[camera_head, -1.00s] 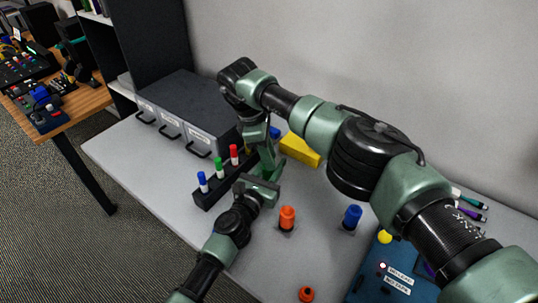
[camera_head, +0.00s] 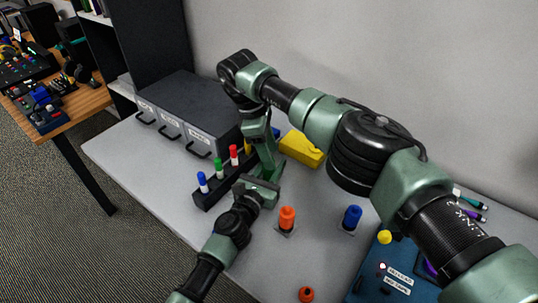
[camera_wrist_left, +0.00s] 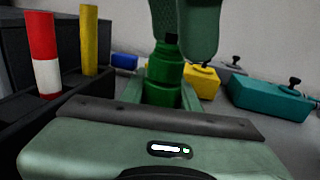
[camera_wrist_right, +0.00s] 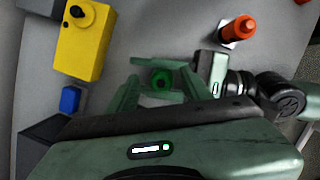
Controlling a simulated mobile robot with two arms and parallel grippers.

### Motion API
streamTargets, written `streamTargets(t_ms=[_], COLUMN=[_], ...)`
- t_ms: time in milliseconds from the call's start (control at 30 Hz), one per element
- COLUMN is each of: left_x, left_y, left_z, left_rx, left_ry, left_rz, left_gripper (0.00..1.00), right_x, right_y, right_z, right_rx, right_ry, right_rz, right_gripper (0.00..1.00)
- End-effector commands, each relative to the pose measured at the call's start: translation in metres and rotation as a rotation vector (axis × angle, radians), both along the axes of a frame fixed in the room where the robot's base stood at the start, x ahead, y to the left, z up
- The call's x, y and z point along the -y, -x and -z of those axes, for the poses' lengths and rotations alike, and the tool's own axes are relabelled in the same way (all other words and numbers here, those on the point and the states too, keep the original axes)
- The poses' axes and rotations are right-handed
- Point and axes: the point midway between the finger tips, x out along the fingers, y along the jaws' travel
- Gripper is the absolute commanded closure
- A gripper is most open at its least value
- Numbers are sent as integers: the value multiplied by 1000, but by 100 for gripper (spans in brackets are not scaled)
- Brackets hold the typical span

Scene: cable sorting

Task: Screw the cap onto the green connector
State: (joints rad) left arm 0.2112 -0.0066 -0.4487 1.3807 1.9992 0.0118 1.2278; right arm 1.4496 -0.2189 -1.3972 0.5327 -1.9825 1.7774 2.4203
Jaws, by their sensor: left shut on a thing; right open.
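I cannot clearly tell cap from body. My left gripper (camera_head: 262,188) is shut on the green connector from the side, low over the table. My right gripper (camera_wrist_right: 158,88) points down from above, open, its fingers on either side of the round green top (camera_wrist_right: 161,80). In the left wrist view the right fingertips (camera_wrist_left: 184,45) are close to the connector's upper end. In the head view the connector is mostly hidden by the grippers.
A black rack (camera_head: 222,183) with several coloured markers stands left of the grippers. A yellow box (camera_head: 301,148) is behind them. Orange (camera_head: 287,217) and blue (camera_head: 352,216) connectors stand to the right. An orange cap (camera_head: 306,294) lies in front, near a blue panel (camera_head: 372,270).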

Motion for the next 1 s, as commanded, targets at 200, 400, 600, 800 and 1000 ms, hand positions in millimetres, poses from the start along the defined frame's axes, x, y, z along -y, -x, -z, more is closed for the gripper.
streamTargets(t_ms=[200, 400, 600, 800, 1000], left_x=[0, 0, 0, 0, 0], left_y=[0, 0, 0, 0, 0], left_z=[1, 0, 0, 0, 0], left_rx=[-1, -1, -1, 0, 0], left_ry=[0, 0, 0, 0, 0], left_rz=[0, 0, 0, 0, -1], left_gripper=[100, 100, 100, 100, 100], right_x=[0, 0, 0, 1, 0], right_y=[0, 0, 0, -3, -5], right_z=[-27, -28, -28, -31, -35], right_rx=[1, 0, -12, -85, -184], right_ry=[-1, -1, -7, -41, -89], right_rz=[0, 0, -47, -357, -843], right_gripper=[51, 51, 55, 55, 55])
